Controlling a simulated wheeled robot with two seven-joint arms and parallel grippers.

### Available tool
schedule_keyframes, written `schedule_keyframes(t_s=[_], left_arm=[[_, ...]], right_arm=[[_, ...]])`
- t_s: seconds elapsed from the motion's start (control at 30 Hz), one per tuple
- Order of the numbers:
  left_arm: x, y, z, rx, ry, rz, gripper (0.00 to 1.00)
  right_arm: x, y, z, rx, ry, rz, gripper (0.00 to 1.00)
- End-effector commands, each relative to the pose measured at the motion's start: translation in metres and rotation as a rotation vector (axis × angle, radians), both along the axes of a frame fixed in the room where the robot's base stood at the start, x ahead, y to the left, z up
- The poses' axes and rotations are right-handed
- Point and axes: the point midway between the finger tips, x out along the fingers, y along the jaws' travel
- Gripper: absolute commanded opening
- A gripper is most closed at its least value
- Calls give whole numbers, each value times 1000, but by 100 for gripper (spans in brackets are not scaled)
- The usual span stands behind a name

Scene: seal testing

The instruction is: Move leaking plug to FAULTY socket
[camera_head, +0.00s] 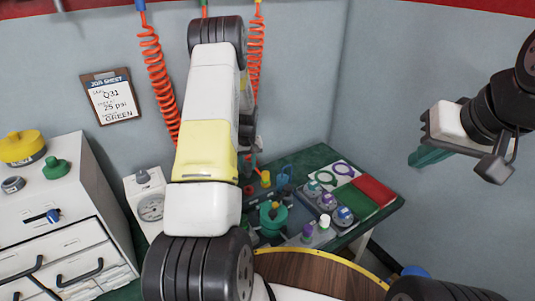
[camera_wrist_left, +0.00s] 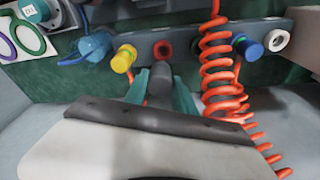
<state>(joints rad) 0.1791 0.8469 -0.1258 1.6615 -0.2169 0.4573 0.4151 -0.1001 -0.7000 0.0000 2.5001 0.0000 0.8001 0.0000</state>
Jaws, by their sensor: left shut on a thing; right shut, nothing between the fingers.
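In the left wrist view, the teal fingers of my left gripper (camera_wrist_left: 160,92) are shut on a dark grey cylindrical plug (camera_wrist_left: 160,80). It is just below a red-ringed socket (camera_wrist_left: 162,49) in a grey rail (camera_wrist_left: 200,45); I cannot tell whether they touch. A yellow plug (camera_wrist_left: 122,60) and a blue plug (camera_wrist_left: 250,48) sit either side along the rail, with a white ring (camera_wrist_left: 277,40) at its right. No FAULTY label is readable. In the head view my left arm hides its fingers. My right gripper (camera_head: 428,157) is shut and empty, raised at the right by the wall.
Orange coiled hoses (camera_head: 160,85) hang near my left arm; one (camera_wrist_left: 220,70) passes close right of the left fingers. The green table holds a green valve (camera_head: 272,215), several small gauges and a red and green mat (camera_head: 374,190). A white drawer cabinet (camera_head: 60,240) stands left.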

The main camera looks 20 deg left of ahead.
Motion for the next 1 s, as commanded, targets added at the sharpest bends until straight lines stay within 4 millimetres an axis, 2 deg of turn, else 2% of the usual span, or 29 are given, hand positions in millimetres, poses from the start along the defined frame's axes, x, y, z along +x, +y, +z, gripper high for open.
schedule_keyframes(t_s=[0.6, 1.0], left_arm=[[0, 0, -43, 0, 0, 0, 0], [0, 0, -53, 0, -1, 0, 0]], right_arm=[[0, 0, 0, 0, 0, 0, 0], [0, 0, 0, 0, 0, 0, 0]])
